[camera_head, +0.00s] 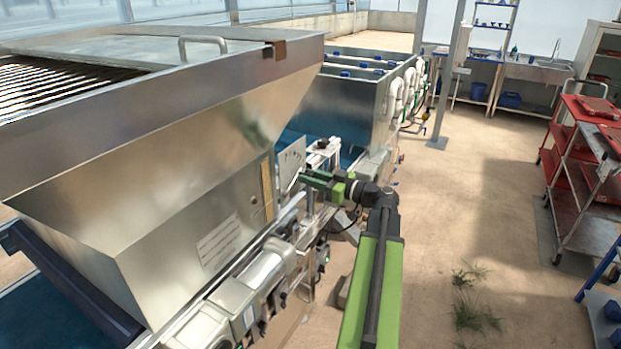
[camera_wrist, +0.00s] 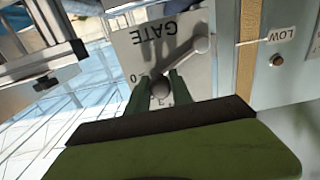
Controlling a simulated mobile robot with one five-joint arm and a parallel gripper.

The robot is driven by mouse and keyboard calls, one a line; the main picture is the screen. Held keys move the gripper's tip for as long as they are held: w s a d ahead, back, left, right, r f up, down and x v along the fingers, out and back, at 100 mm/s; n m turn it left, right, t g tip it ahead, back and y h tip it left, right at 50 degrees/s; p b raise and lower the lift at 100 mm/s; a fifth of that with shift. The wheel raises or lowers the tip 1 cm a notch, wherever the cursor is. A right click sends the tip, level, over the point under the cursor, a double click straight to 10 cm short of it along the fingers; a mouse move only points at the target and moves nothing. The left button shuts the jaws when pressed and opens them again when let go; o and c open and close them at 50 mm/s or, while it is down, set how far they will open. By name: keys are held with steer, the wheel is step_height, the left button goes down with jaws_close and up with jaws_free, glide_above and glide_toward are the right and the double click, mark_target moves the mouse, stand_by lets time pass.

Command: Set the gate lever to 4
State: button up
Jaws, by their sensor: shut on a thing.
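The gate plate (camera_wrist: 141,52) is pale grey and appears upside down in the wrist view, with GATE printed on it. It also shows in the head view (camera_head: 289,163) on the side of the machine. The gate lever (camera_wrist: 186,60) is a grey arm from a round pivot at upper right to a ball knob at lower left. My gripper (camera_wrist: 161,88) is shut on the lever's knob, one green finger on each side. In the head view my gripper (camera_head: 302,176) reaches the plate from the right. The scale figures are small and partly hidden, so the lever's setting cannot be read.
A large metal hopper (camera_head: 170,135) fills the left, close to my arm. A LOW label (camera_wrist: 282,34) and a round knob (camera_wrist: 277,60) sit right of the plate. A red cart (camera_head: 580,150) stands at far right. The floor (camera_head: 470,210) between is mostly open.

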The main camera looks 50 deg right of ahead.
jaws_close()
steer(key=shift+a, duration=0.15)
stand_by(0.9)
